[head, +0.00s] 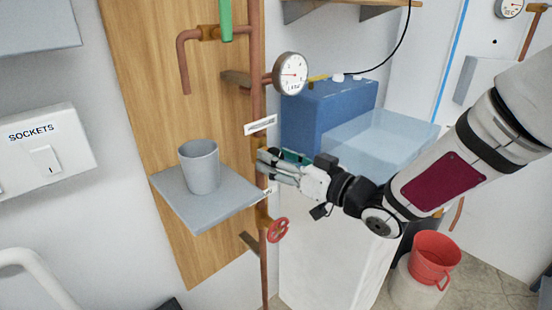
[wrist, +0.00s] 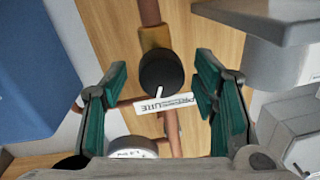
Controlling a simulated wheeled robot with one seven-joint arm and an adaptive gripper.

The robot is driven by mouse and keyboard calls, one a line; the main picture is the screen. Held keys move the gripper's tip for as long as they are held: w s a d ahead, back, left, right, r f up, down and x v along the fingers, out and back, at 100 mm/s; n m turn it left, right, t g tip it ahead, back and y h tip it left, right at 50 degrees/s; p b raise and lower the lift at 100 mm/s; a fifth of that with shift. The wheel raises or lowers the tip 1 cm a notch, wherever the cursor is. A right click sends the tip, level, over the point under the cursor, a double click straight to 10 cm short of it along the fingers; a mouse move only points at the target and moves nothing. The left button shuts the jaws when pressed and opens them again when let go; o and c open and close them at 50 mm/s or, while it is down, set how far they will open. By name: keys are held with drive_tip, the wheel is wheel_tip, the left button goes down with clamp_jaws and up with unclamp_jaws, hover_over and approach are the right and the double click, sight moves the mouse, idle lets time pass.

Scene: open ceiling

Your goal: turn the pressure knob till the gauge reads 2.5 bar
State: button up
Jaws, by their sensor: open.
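The pressure knob (wrist: 161,72) is a round black knob with a white pointer line, on a brass fitting of the copper pipe. A white PRESSURE label (wrist: 167,103) is beside it. My gripper (wrist: 160,68) is open, its green-padded fingers either side of the knob with gaps showing; contact is not visible. In the head view my gripper (head: 265,163) reaches the pipe from the right and hides the knob. The round white gauge (head: 291,73) is on the pipe above; its needle is too small to read. Part of the gauge (wrist: 130,148) shows in the wrist view.
A grey shelf (head: 165,190) with a grey cup (head: 199,168) stands close left of my gripper. A red valve wheel (head: 277,230) is below. A blue box (head: 322,108) and a clear bluish container (head: 385,135) are behind my gripper to the right. A red bucket (head: 434,260) is lower right.

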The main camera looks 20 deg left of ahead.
drive_tip(key=shift+w+a, duration=0.15)
drive_tip(key=shift+a, duration=0.35)
drive_tip(key=c, duration=1.2)
